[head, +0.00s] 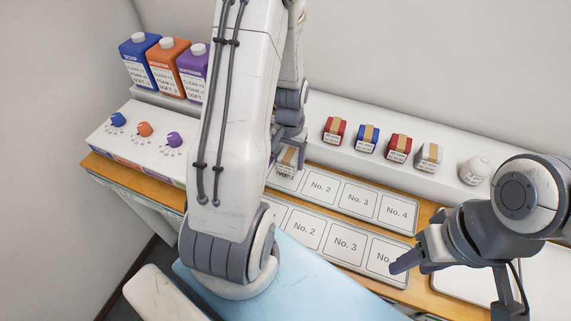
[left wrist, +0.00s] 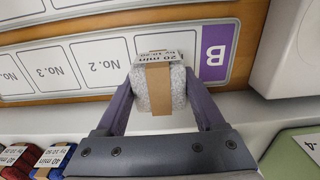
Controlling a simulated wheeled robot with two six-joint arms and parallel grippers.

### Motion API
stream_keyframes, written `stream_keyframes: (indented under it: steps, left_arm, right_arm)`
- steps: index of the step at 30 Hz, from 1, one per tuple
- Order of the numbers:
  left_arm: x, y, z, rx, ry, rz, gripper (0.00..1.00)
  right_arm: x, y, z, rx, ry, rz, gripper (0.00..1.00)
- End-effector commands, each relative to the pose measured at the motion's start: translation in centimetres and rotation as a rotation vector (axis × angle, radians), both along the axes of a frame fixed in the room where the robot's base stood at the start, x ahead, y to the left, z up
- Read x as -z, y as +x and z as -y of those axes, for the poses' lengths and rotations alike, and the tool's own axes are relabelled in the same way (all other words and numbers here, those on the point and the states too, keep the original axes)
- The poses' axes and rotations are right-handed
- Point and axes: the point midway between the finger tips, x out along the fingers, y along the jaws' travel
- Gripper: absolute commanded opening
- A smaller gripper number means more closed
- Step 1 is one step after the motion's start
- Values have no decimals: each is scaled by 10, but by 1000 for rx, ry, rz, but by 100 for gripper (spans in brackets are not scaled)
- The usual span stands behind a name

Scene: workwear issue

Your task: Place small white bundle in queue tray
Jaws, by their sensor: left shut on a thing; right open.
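A small white bundle (left wrist: 160,88) with a tan band and a printed tag is between the fingers of my left gripper (left wrist: 161,82), which is shut on it. In the head view the bundle (head: 287,158) shows partly below my left gripper (head: 289,142), over the first-slot end of the back queue tray (head: 345,196). In the left wrist view it covers the slot between No. 2 and the tray's purple B label (left wrist: 214,49). I cannot tell whether it touches the tray. My right gripper (head: 448,282) is open and empty at the lower right.
A second numbered tray (head: 322,239) lies in front. Red, blue and white banded bundles (head: 398,148) and a white round item (head: 474,171) stand on the back ledge. Bottles (head: 139,58) and a knob panel (head: 107,138) are at left. My left arm hides the middle.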

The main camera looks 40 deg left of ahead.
Motion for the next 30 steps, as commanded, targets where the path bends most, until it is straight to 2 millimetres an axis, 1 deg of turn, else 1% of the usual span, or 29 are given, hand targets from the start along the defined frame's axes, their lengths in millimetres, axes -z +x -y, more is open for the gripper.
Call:
stream_keyframes:
  steps: [1,4,7,12,15,23,27,28,29,30]
  left_arm:
    - [3,0,-6,-3,-1,-2,14]
    - [7,0,-12,0,0,0,14]
    - [16,0,-12,1,-2,-4,14]
    - [39,-1,-12,1,-2,-4,14]
    - [46,0,-12,1,-1,-2,14]
    - [48,1,-12,1,0,1,14]
    - [52,0,-12,1,0,0,14]
    - [51,1,-12,1,0,1,82]
    - [51,0,-12,1,0,0,94]
    - [50,0,-12,1,0,0,100]
  right_arm:
    - [-2,0,0,0,0,0,50]
    - [-3,0,0,0,0,0,50]
    - [-5,0,0,0,0,0,50]
    - [-10,0,0,1,0,0,50]
    - [-11,0,0,1,0,0,50]
    - [-10,0,0,1,0,0,50]
    - [-7,0,0,0,0,0,50]
    - [-8,0,0,0,0,0,50]
    - [-8,0,0,0,0,0,50]
    - [-8,0,0,0,0,0,50]
